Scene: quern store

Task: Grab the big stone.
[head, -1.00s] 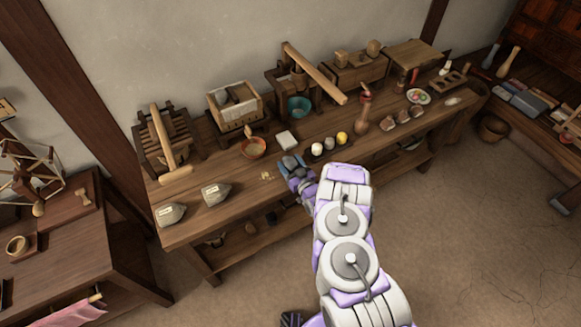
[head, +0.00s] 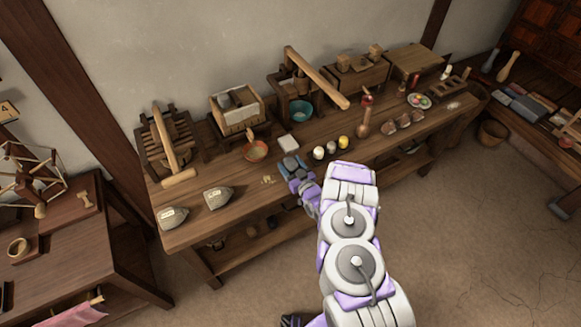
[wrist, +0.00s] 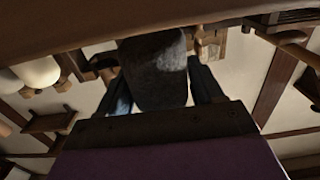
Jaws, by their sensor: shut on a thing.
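A big dark grey, rounded stone (wrist: 156,75) fills the space between the two dark fingers of my gripper (head: 297,180) in the wrist view. The fingers are shut on its two sides.
Wooden presses stand along the wall. Floor at right is open.

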